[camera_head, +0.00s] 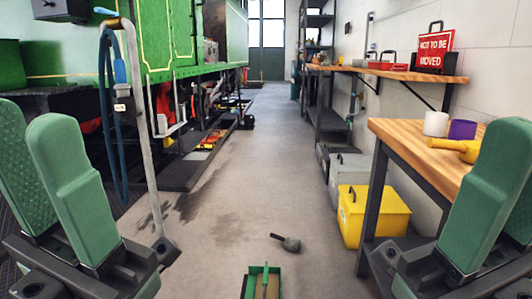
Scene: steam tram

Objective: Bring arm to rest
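My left gripper (40,150) is at the left edge of the head view. Its two green fingers point up and stand apart, with the textured inner pad of one showing and nothing between them. My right gripper (512,185) is at the right edge, beside the wooden workbench in the picture. One green finger shows in full and a part of the other shows at the picture edge. It looks open, and I see nothing held in it.
The wooden workbench (400,133) bears a white roll (436,124), a purple roll (462,130) and a yellow tool (455,147). A yellow box (372,220) stands below. A brush (286,243) and a green tray (248,283) lie on the floor. The green tram (165,40) stands left; the middle aisle is mostly clear.

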